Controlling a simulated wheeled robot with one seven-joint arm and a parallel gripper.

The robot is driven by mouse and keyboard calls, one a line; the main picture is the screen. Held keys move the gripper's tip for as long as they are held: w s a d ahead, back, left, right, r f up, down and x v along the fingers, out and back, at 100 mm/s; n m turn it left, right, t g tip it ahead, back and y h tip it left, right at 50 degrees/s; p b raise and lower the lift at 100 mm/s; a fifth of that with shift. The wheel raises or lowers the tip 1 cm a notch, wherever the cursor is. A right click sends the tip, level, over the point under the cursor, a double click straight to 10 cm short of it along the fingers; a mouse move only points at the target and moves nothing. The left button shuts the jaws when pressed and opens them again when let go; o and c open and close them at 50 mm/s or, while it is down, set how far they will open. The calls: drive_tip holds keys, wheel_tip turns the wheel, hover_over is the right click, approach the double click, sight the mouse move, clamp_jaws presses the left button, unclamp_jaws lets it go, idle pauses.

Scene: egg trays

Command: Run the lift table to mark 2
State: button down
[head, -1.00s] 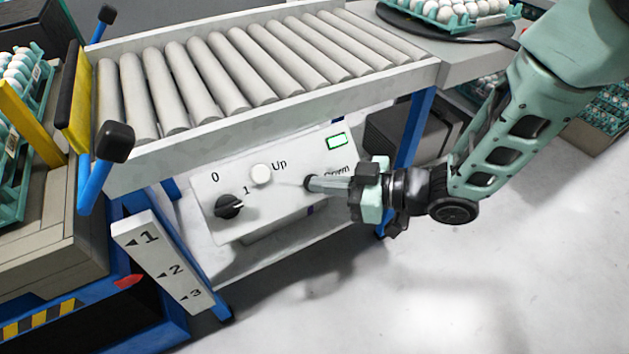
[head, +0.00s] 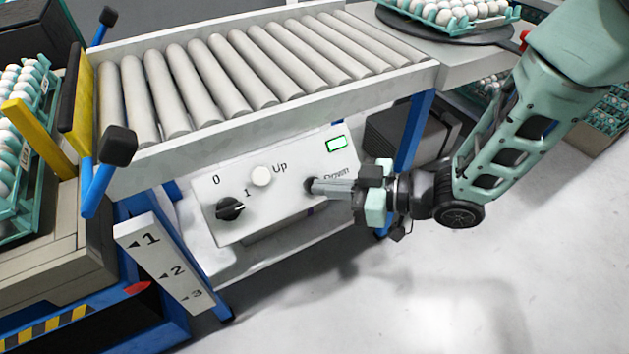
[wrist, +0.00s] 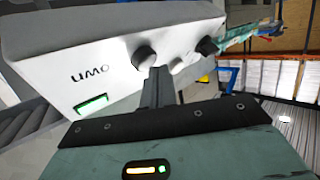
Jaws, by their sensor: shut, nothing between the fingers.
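The lift table (head: 40,272) at the left carries stacked egg trays (head: 40,170). Its red pointer (head: 137,289) is beside the scale plate (head: 165,262), close to the level of mark 2; the slanted view leaves exact alignment unclear. The control box (head: 285,205) has a white Up button (head: 261,176), a black Down button (head: 310,185) and a black rotary knob (head: 230,208) turned toward 1. My gripper (head: 322,187) is shut and empty, its tips at the Down button and seemingly against it. The wrist view shows the fingers (wrist: 156,85) at that button (wrist: 145,55).
A roller conveyor (head: 230,75) runs above the control box, with blue legs (head: 413,130). A turntable (head: 450,28) with an egg tray stands at the back right. A dark box (head: 410,140) sits behind the control box. The floor at the lower right is clear.

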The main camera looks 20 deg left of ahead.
drive_tip(key=shift+s+d+r, duration=0.15)
drive_tip(key=shift+s+r, duration=0.05)
drive_tip(key=shift+r, duration=0.05)
drive_tip(key=s+d+r+p, duration=0.2)
drive_tip(key=r, duration=0.1)
drive_tip(key=shift+s+d+r+p, duration=0.2)
drive_tip(key=shift+d+p, duration=0.2)
idle(1.0)
